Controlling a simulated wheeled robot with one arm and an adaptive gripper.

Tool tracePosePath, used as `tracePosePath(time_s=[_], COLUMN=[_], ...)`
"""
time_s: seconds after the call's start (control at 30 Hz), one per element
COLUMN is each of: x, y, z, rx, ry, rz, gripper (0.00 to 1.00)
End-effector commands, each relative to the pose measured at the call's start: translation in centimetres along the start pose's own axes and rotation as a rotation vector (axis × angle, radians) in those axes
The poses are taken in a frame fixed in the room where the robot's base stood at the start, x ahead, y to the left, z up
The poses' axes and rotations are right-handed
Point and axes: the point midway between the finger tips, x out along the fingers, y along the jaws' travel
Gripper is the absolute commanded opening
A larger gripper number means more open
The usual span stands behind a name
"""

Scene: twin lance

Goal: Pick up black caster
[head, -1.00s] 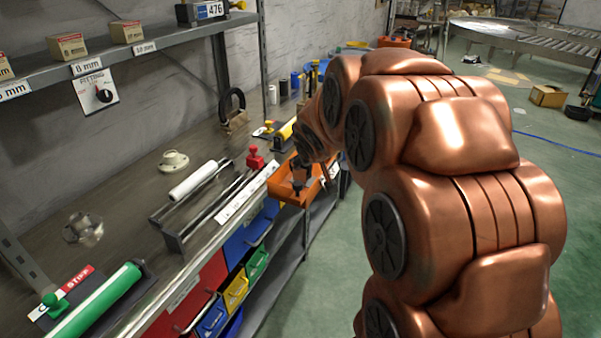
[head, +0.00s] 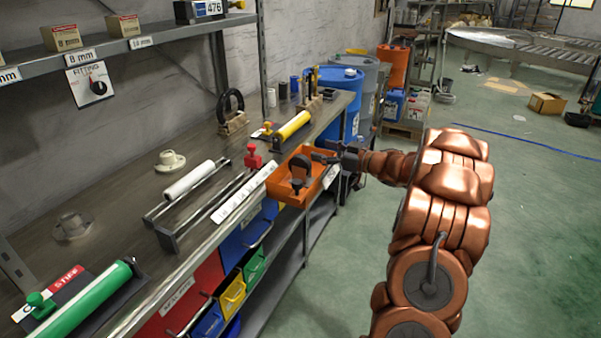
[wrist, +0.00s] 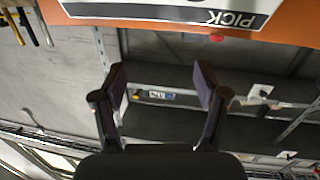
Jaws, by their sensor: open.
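The black caster (head: 299,168) stands in the orange tray (head: 277,190) at the front edge of the bench. My gripper (head: 322,157) is at the right rim of the tray, to the right of the caster and apart from it. In the wrist view my gripper (wrist: 160,82) is open with nothing between its fingers. The tray's orange edge with a PICK label (wrist: 215,14) crosses the top of that view. The caster does not show in the wrist view.
A yellow roller (head: 293,125) and a red-knobbed fixture (head: 253,158) lie close to the tray on the bench. Blue drums (head: 338,85) stand behind the bench end. Colored bins (head: 233,295) hang below. The green floor on the right is open.

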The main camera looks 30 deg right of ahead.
Motion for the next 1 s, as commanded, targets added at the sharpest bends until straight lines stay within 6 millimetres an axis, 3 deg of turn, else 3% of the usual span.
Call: tracePosePath(time_s=[0.03,0.13,0.33,0.77,1.0], x=[-0.9,-2.2,-3.1,0.0,2.6], y=[-0.2,-0.9,-1.9,-2.7,-3.6], z=[1.1,2.0,2.8,2.4,2.1], rx=[0.018,0.043,0.071,0.071,0.072], ry=[0.014,0.041,0.065,0.067,0.065], rz=[-0.029,-0.087,-0.144,-0.149,-0.148], gripper=[0.73,0.73,0.73,0.73,0.73])
